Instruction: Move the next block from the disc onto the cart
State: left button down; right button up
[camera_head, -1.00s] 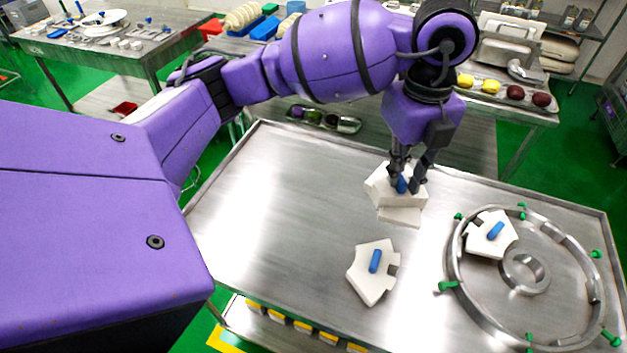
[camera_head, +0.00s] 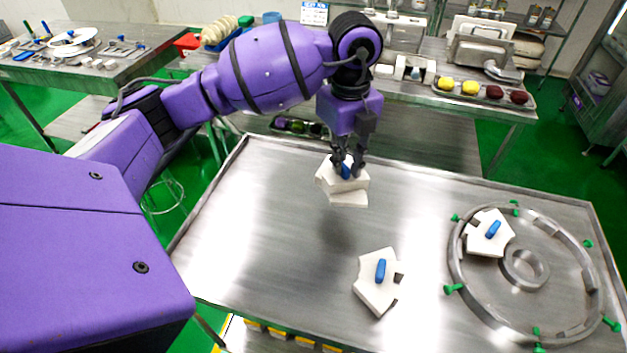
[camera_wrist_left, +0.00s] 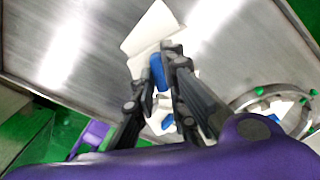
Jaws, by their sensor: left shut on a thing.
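My left gripper (camera_head: 345,167) is shut on the blue handle of a white block (camera_head: 327,180) and holds it above the middle-back of the steel cart top (camera_head: 270,215). In the left wrist view the fingers (camera_wrist_left: 155,85) grip the handle, with the white block (camera_wrist_left: 150,32) beyond them. A second white block (camera_head: 375,295) with a blue handle lies on the cart top, nearer the front. A third white block (camera_head: 478,240) with a blue handle sits inside the left part of the disc ring (camera_head: 458,285). My right gripper is not in view.
Green pegs (camera_head: 453,288) stand around the ring, which has a smaller metal ring (camera_head: 525,268) in its middle. The cart top's left part is clear. Behind, a counter carries a tray (camera_head: 478,93) with yellow and dark red items.

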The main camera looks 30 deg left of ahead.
pick_arm(q)
jog(key=shift+w+a+f, duration=0.55)
jog(key=shift+a+f, duration=0.5)
jog(key=shift+f, duration=0.55)
jog(key=shift+w+a+f, duration=0.6)
jog(key=shift+a+f, duration=0.4)
jog(key=shift+f, duration=0.65)
jog(key=shift+w+a+f, duration=0.55)
jog(key=shift+a+f, duration=0.5)
jog(key=shift+f, duration=0.55)
jog(key=shift+f, duration=0.15)
jog(key=c, duration=1.8)
grip_release()
jog(key=shift+o, duration=0.2)
notch_tip(320, 180, up, 12)
